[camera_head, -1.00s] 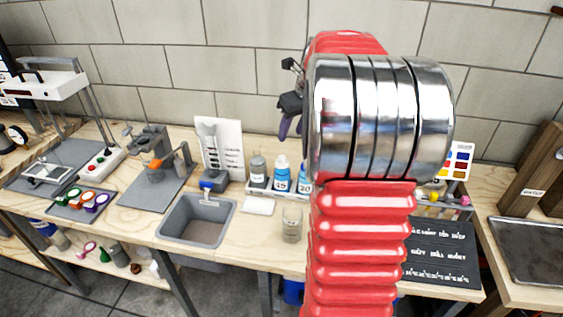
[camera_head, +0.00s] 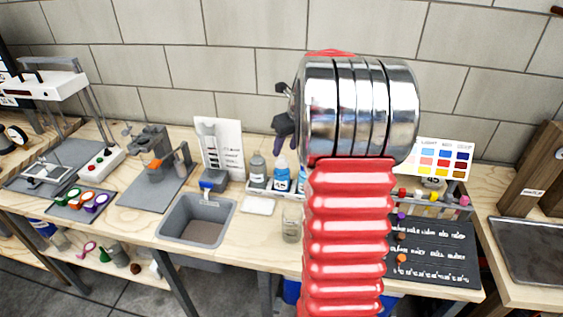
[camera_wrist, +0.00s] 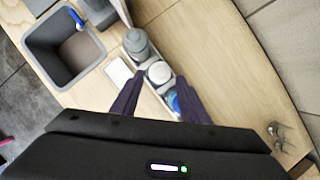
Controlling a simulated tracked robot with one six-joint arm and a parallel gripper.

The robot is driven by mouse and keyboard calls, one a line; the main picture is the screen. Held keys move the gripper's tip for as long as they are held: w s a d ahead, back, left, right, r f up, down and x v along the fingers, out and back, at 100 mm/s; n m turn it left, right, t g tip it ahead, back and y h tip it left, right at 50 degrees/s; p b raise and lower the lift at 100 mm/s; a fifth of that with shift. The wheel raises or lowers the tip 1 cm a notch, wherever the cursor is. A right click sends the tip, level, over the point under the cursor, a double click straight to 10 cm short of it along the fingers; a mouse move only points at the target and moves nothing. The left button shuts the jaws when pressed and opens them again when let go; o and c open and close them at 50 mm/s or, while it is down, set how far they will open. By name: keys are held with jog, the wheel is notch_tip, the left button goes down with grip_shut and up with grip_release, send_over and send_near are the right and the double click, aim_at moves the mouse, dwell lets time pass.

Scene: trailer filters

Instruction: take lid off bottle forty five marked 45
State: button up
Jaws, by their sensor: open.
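One is a grey bottle (camera_head: 257,172). Right of it is a blue bottle with a white lid (camera_head: 281,178), whose two-digit label is too small to read surely. Another blue bottle (camera_head: 301,180) is partly hidden by my arm. In the wrist view I see the grey bottle (camera_wrist: 137,43), a white round lid (camera_wrist: 159,73) and a blue bottle (camera_wrist: 175,101). My gripper (camera_wrist: 162,79) is open and empty, its dark fingers on either side of the white lid, above it.
A sink (camera_head: 196,220) lies left of the tray. A white pad (camera_head: 258,206) and a glass jar (camera_head: 291,222) are in front of it. A printed card (camera_head: 222,146) leans against the wall. A dark board (camera_head: 440,255) lies right of my arm.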

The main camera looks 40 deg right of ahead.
aim_at(282, 156)
jog(key=x, duration=0.5)
jog(key=shift+s, duration=0.15)
jog(key=shift+c, duration=0.2)
grip_shut()
dwell(0.4)
